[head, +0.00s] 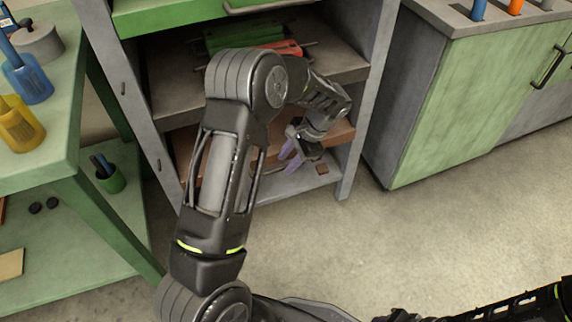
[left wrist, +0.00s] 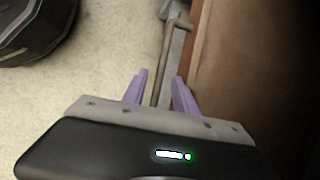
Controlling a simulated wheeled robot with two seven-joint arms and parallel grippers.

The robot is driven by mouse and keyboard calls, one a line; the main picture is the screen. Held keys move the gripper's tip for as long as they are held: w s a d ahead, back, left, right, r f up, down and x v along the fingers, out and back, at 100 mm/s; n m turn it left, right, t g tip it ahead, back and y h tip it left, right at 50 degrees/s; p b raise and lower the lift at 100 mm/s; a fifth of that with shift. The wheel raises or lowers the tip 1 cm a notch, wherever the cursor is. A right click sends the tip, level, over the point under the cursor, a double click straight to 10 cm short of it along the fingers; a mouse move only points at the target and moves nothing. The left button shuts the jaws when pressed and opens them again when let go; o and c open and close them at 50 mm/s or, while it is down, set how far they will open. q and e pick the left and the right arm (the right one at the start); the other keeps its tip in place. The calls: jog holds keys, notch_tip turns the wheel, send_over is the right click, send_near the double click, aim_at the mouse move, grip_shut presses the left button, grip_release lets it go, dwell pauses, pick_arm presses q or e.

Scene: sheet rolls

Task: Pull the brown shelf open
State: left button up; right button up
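The brown shelf (head: 338,132) is a low brown drawer front in the grey shelving unit, mostly hidden in the head view behind my left arm. In the left wrist view its brown face (left wrist: 245,65) fills the right side. A thin metal handle bar (left wrist: 162,65) runs along that face. My left gripper (head: 289,150) is at the brown shelf's front. In the left wrist view its purple fingers (left wrist: 160,88) are apart, one on each side of the bar, with gaps visible. My right gripper is not in view.
A shelf with green and red rolls (head: 285,47) is above. A green cabinet (head: 465,90) stands to the right, and a green table (head: 60,120) with blue and yellow containers to the left. The floor (head: 380,245) in front is clear.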

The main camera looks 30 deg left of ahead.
pick_arm(q)
jog(key=shift+s+a+f, duration=0.15)
jog(key=shift+a+f, duration=0.1)
jog(key=shift+f, duration=0.35)
grip_shut()
dwell(1.1)
